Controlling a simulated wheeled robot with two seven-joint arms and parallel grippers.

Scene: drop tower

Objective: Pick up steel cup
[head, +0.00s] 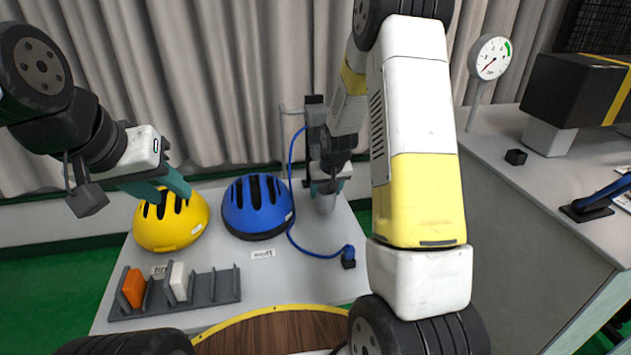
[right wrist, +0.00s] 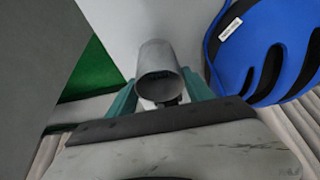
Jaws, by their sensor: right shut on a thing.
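The steel cup (head: 326,200) is a small grey metal cylinder near the right edge of the table in the head view. My right gripper (head: 328,186) is shut on it, with the arm hiding part of the cup. In the right wrist view the cup (right wrist: 158,72) sits between the two teal fingers of the right gripper (right wrist: 160,92), its round open end facing the camera. I cannot tell whether the cup touches the table. My left gripper (head: 166,187) is in front of and above the yellow helmet; its teal fingers look apart with nothing between them.
A yellow helmet (head: 170,222) and a blue helmet (head: 256,206) stand on the grey table (head: 290,285). A blue cable (head: 310,252) runs beside the cup to a black block. A grey rack (head: 215,287) holds an orange and a white piece. A dial gauge (head: 490,58) stands at right.

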